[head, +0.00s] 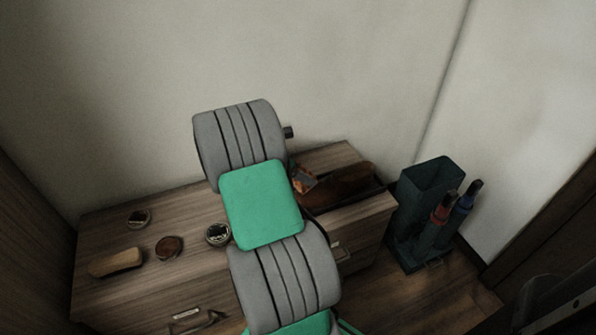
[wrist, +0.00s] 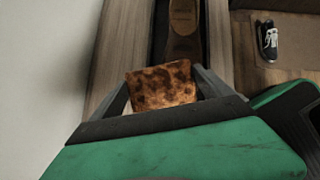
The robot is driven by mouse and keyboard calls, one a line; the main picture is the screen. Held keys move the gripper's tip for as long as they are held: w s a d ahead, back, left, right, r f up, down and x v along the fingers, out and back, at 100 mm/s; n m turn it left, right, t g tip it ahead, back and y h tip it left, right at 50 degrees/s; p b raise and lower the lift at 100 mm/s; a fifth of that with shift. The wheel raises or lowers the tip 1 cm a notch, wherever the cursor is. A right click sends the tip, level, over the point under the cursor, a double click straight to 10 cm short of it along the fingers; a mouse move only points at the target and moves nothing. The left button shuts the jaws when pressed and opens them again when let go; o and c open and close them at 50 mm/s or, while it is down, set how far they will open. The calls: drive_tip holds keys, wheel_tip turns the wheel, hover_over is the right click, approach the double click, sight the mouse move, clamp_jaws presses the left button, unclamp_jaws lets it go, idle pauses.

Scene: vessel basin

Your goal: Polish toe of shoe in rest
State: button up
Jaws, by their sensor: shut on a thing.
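A brown shoe (head: 345,187) lies in a dark rest (head: 318,206) at the right end of the wooden cabinet top. In the wrist view the shoe (wrist: 183,42) extends away at the top, between the rest's dark edges. My gripper (wrist: 163,84) is shut on a brown, dark-stained cloth (wrist: 161,87). The cloth also shows in the head view (head: 304,180), at the shoe's left end. It covers the near part of the shoe in the wrist view; whether it touches the leather I cannot tell. My arm hides most of the gripper in the head view.
On the cabinet's (head: 190,207) left side are a brush (head: 116,262), an open brown tin (head: 169,247) and two dark tins (head: 138,218) (head: 217,234). A dark green stand (head: 428,215) with red and blue umbrellas is at right. The wall (head: 330,60) is close behind.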

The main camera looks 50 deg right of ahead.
drive_tip(key=shift+s+d+f, duration=0.1)
drive_tip(key=shift+d+f, duration=0.05)
drive_tip(key=shift+f, duration=0.4)
drive_tip(key=shift+s+d+f, duration=0.1)
drive_tip(key=shift+f, duration=0.45)
drive_tip(key=s+p, duration=0.1)
drive_tip(key=s+a+p, duration=0.1)
drive_tip(key=shift+a+r+p, duration=0.1)
drive_tip(key=shift+r+p, duration=0.25)
drive_tip(key=shift+p, duration=0.05)
drive_tip(key=shift+s+a+f+p, duration=0.25)
drive_tip(key=shift+s+a+p, duration=0.1)
drive_tip(key=shift+s, duration=0.1)
drive_tip(key=shift+s+a+r+p, duration=0.1)
drive_tip(key=shift+s+a+p, duration=0.15)
drive_tip(key=shift+s+p, duration=0.3)
drive_tip(key=shift+s+a+r+p, duration=0.1)
drive_tip(key=shift+s+a+p, duration=0.15)
drive_tip(key=shift+s+p, duration=0.25)
drive_tip(key=shift+s+a+f+p, duration=0.25)
drive_tip(key=shift+s+p, duration=0.05)
drive_tip(key=shift+p, duration=0.05)
drive_tip(key=shift+r+p, duration=0.1)
drive_tip(key=shift+p, duration=0.35)
drive_tip(key=shift+w+d, duration=0.55)
drive_tip(key=shift+w, duration=0.4)
drive_tip(key=shift+w+d, duration=0.6)
drive_tip(key=shift+w, duration=0.35)
drive_tip(key=shift+w+d, duration=0.55)
drive_tip(key=shift+w, duration=0.4)
